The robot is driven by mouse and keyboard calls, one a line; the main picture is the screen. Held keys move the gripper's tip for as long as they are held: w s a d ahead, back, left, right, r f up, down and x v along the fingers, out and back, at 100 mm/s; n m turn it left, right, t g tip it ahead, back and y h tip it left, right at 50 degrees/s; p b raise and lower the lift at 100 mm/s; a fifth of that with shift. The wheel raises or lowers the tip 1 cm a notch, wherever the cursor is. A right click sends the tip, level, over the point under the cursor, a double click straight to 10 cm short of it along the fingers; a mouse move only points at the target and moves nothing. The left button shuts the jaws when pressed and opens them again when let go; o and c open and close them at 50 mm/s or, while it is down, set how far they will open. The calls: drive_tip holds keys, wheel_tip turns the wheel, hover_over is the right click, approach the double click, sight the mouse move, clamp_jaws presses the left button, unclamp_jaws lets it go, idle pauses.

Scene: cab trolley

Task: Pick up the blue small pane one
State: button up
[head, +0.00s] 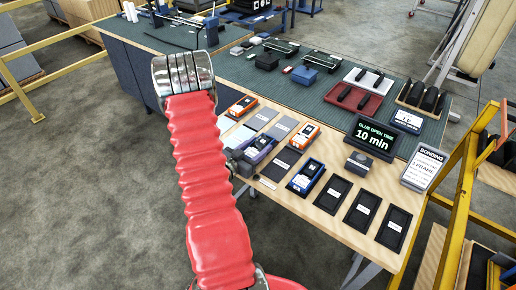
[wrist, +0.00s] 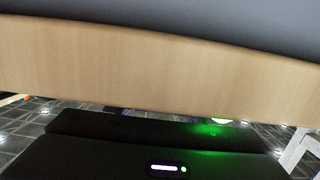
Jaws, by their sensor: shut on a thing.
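In the head view a blue-framed small pane (head: 306,178) lies flat on the wooden front part of the bench. A violet-framed piece (head: 258,150) lies further left and behind it. My red-sleeved arm rises in front of the bench and hides much of my gripper. The visible part of my gripper (head: 235,164) is at the left end of the violet-framed piece, apart from the blue-framed pane. It appears shut on the violet-framed piece, but its fingertips are not clear. The wrist view shows neither pane nor fingers.
Orange-framed pieces (head: 304,137), dark labelled slots (head: 362,208) and a grey block (head: 359,164) share the bench front. A "10 min" display (head: 373,137) and a bonding sign (head: 423,167) stand right. Yellow rails flank the bench. The wrist view shows a pale wooden edge (wrist: 150,65) close up.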

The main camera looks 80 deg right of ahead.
sight(258, 146)
drive_tip(key=shift+r, duration=5)
drive_tip(key=w+a+r+n+t+h, duration=0.1)
drive_tip(key=w+a+n+t, duration=0.3)
drive_tip(key=w, duration=0.7)
drive_tip(key=w+a+n+t, duration=0.15)
drive_tip(key=w+t, duration=0.35)
drive_tip(key=w, duration=0.7)
drive_tip(key=w+a+n+t+y, duration=0.1)
drive_tip(key=w+a+n+t, duration=0.25)
drive_tip(key=w+a, duration=0.35)
drive_tip(key=w+a+n+t+y, duration=0.25)
drive_tip(key=w+a+t, duration=0.2)
drive_tip(key=w, duration=0.55)
drive_tip(key=w+a+n+t+y, duration=0.2)
drive_tip(key=w+a+n+y, duration=0.1)
drive_tip(key=a, duration=1)
drive_tip(key=w+a+r+n+t+y, duration=0.1)
drive_tip(key=w+a+n+y, duration=0.3)
drive_tip(key=a, duration=0.9)
drive_tip(key=w+a+n+t+y, duration=0.2)
drive_tip(key=w+a+n+y, duration=0.2)
drive_tip(key=w+a, duration=0.4)
drive_tip(key=shift+a+r+t+y, duration=0.15)
drive_tip(key=shift+a+y, duration=0.25)
drive_tip(key=shift+a, duration=0.85)
drive_tip(key=shift+a+r+t+y, duration=0.15)
drive_tip(key=shift+a+y, duration=0.2)
drive_tip(key=shift+a, duration=0.85)
